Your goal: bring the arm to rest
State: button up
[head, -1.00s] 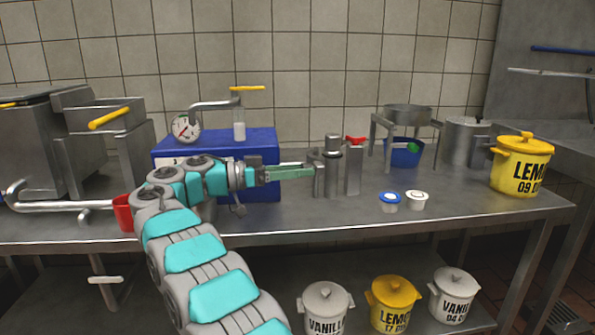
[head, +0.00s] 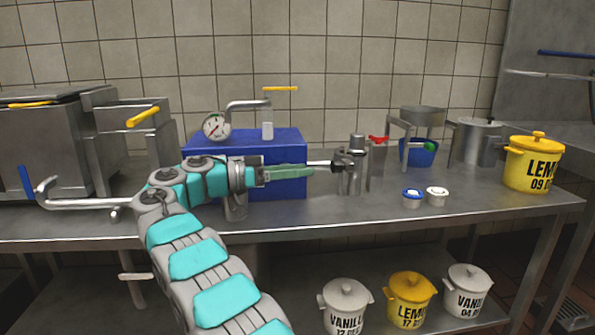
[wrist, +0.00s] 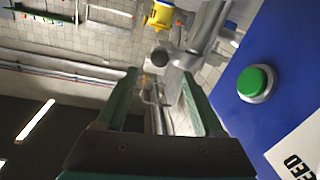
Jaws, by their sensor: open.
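My gripper (head: 308,171) has green fingers and reaches right across the front of the blue machine (head: 288,148), above the steel table. In the wrist view, my gripper (wrist: 160,78) has its two fingers apart, with no held object visible between them. Metal fittings (wrist: 205,30) and a green button (wrist: 256,82) on the blue machine show beyond and beside the fingers. In the head view, a steel post fitting (head: 355,165) stands just right of the fingertips. A thin metal rod points from it toward the fingers; I cannot tell whether they touch.
The steel table (head: 480,203) holds two small tubs, one blue-lidded (head: 412,196) and one white-lidded (head: 437,196). A yellow lemon pot (head: 533,163) stands at the right end. Several pots sit on the lower shelf. A steel fryer-like unit (head: 45,145) is at left.

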jog(key=d+f+n+y, duration=0.1)
jog(key=d+n, duration=0.1)
jog(key=d, duration=0.2)
jog(key=d+f+n+y, duration=0.1)
jog(key=d+n, duration=0.1)
jog(key=d, duration=0.3)
jog(key=s+d+f+n+g+y, duration=0.1)
jog(key=d, duration=0.3)
jog(key=shift+s+d+n, duration=0.1)
jog(key=shift+d+n, duration=0.25)
jog(key=shift+n, duration=0.05)
jog(key=s+d+f+n+g+y, duration=0.25)
jog(key=s+d+f, duration=0.3)
jog(key=s, duration=0.45)
jog(key=s+d+f+n+g+y, duration=0.2)
jog(key=s+d+f+n+y, duration=0.25)
jog(key=s, duration=0.55)
jog(key=s+a+f+y, duration=0.2)
jog(key=s+f, duration=0.2)
jog(key=s, duration=0.4)
jog(key=s+a+f+g+y, duration=0.1)
jog(key=s+f+y, duration=0.2)
jog(key=s, duration=0.6)
jog(key=s+a+f+y, duration=0.2)
jog(key=s+f, duration=0.3)
jog(key=s, duration=0.4)
jog(key=shift+s+a, duration=0.2)
jog(key=shift+a, duration=0.1)
